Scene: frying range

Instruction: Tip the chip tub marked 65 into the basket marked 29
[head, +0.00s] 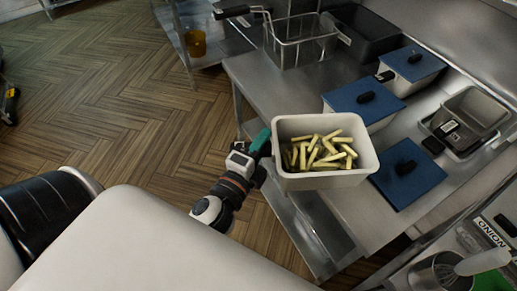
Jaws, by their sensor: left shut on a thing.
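A white tub (325,181) holds several pale yellow chips (322,152). It is level and held up over the front edge of the steel counter; no number can be read on it. My left gripper (264,142) is shut on the tub's left wall. A wire basket (300,45) with a dark handle is at the back of the counter, up and to the left of the tub. No mark can be read on the basket. My right gripper is not in view.
A grey container (470,117) is further right. A steel pot (437,272) and an onion-labelled box (491,232) are at lower right. Wooden floor lies left.

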